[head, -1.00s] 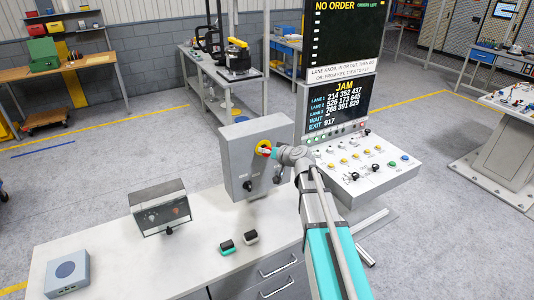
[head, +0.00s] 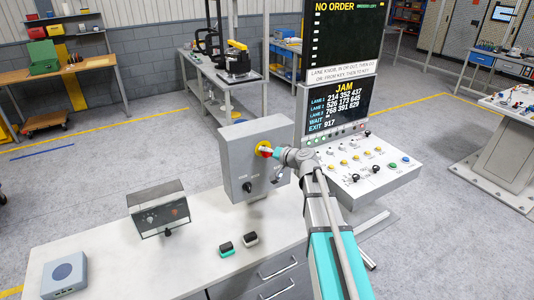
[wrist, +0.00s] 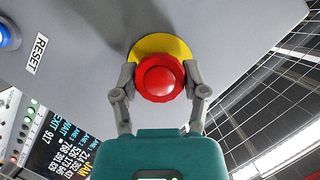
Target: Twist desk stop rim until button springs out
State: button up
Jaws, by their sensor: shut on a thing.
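The desk stop is a red mushroom button (wrist: 160,78) on a yellow round backing (wrist: 150,44), set in the face of a grey box (head: 235,158) on the white desk. In the head view the yellow backing (head: 262,148) shows beside my gripper (head: 270,151). In the wrist view my gripper (wrist: 160,84) has one finger on each side of the red rim, shut on it. I cannot tell whether the button is in or out. A blue button with a RESET label (wrist: 37,54) lies to the left on the same face.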

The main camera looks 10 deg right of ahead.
jog(key=o, duration=1.2)
jog(key=shift+c, duration=0.2)
jog(key=shift+r+n+h+p, duration=0.1)
jog(key=shift+n+h+p, duration=0.7)
jog(key=shift+n, duration=0.4)
jog(key=n+h, duration=0.2)
jog(key=shift+n+p, duration=0.35)
jog(key=shift+n, duration=0.05)
jog(key=p+v, duration=0.5)
jog(key=v, duration=0.8)
jog(key=shift+s, duration=0.5)
